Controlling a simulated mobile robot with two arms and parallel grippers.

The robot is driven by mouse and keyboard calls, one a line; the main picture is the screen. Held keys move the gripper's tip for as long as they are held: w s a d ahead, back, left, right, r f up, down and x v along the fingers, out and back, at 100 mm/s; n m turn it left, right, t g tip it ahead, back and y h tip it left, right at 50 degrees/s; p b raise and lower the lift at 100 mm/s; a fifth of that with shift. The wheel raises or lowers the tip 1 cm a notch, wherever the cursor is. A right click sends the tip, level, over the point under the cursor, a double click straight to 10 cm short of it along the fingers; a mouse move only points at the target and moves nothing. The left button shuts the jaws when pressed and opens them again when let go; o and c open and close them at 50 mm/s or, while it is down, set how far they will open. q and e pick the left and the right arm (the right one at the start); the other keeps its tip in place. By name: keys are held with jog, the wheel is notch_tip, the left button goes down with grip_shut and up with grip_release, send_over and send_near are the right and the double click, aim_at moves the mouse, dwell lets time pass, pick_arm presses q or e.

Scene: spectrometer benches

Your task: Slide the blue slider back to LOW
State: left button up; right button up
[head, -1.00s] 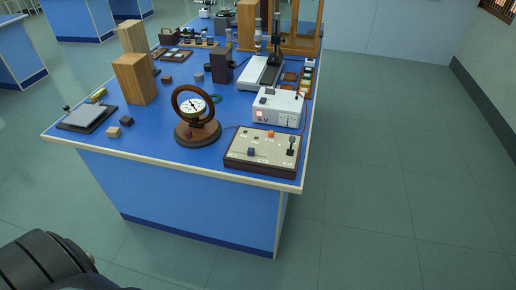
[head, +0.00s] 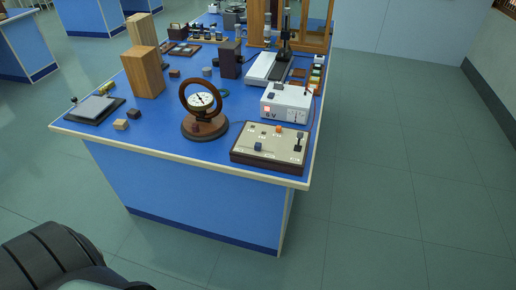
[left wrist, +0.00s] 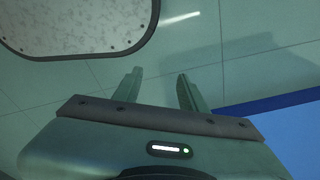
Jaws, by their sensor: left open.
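The blue slider (head: 258,147) sits on the sloped panel of a dark wooden control box (head: 270,157) at the front right corner of the blue bench. An orange knob (head: 279,128) and a black lever (head: 298,142) are on the same panel. The panel's labels are too small to read. My left gripper (left wrist: 157,88) shows in the left wrist view with its two fingers apart and nothing between them. It is over the floor, away from the box. My right gripper is in neither view.
A white power supply (head: 286,103) stands behind the box, and a round dial in a wooden ring (head: 201,103) stands to its left. Wooden blocks (head: 143,72) stand further left. The floor (head: 370,200) right of the bench is clear.

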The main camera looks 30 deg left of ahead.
pick_arm(q)
jog(key=w+d+r+t+b, duration=0.1)
jog(key=w+r+b, duration=0.1)
jog(key=w+r, duration=0.55)
jog(key=w+r+b, duration=0.2)
jog(key=w+r, duration=0.2)
jog(key=r, duration=0.6)
jog(key=m+t+y+b, duration=0.1)
jog(key=m+t+y, duration=0.4)
jog(key=m+t, duration=1.75)
send_near(257, 148)
notch_tip(257, 148, up, 6)
jog(key=w+m+g, duration=0.1)
jog(key=m+g, duration=0.7)
jog(key=shift+w+r, duration=0.15)
jog(key=shift+w, duration=0.2)
jog(key=shift+m+t+h, duration=0.25)
jog(key=shift+h, duration=0.15)
jog(key=x, duration=0.7)
jog(key=shift+w+b, duration=0.2)
jog(key=shift+b, duration=0.15)
